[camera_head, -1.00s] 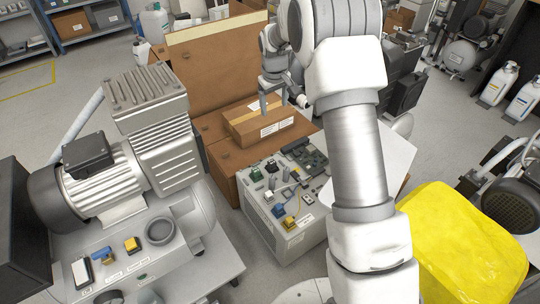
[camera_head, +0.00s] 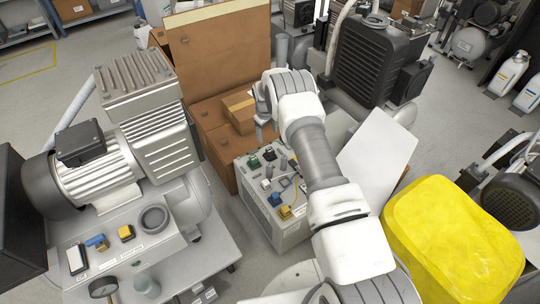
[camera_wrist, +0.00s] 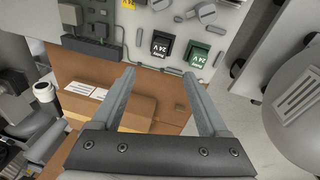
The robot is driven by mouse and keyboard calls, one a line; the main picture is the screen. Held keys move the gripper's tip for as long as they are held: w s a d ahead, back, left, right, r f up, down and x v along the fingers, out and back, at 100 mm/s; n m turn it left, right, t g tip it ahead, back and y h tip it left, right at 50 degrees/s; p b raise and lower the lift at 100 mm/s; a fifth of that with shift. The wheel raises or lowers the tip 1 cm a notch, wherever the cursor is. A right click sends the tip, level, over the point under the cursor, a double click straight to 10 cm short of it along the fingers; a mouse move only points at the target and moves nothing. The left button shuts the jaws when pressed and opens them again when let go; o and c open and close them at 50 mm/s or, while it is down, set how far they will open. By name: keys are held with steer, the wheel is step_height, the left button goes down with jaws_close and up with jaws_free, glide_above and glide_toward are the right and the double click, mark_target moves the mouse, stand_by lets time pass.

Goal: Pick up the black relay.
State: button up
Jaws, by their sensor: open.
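The black relay (camera_wrist: 161,43) stands on the grey panel (camera_wrist: 225,15), its white "Relay 24 V" label upside down in the wrist view. It also shows small in the head view (camera_head: 270,154), near the far edge of the grey cabinet's top. A green relay (camera_wrist: 196,53) with a like label stands just right of it in the wrist view. My gripper (camera_wrist: 159,73) is open and empty. In the wrist view its fingertips lie just below the black relay, one to each side, apart from it. In the head view my gripper (camera_head: 264,130) hangs near the cabinet's far edge.
Yellow and blue parts (camera_head: 285,212) and a circuit board stand on the same cabinet top. A cardboard box (camera_head: 238,110) sits behind on a larger carton (camera_head: 210,125). A compressor (camera_head: 115,170) stands left; a yellow-covered object (camera_head: 450,235) is at right.

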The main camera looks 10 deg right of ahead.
steer(key=b, duration=0.2)
glide_above(270, 150)
steer(key=f, duration=0.7)
steer(key=shift+s+a, duration=0.25)
steer(key=shift+a, duration=0.05)
step_height(270, 150, down, 4)
steer(key=b, duration=0.2)
steer(key=shift+w+d+b, duration=0.1)
steer(key=shift+d+b, duration=0.05)
steer(key=shift+b, duration=0.2)
steer(key=shift+w+d+f, duration=0.1)
steer(key=shift+f, duration=0.45)
jaws_close()
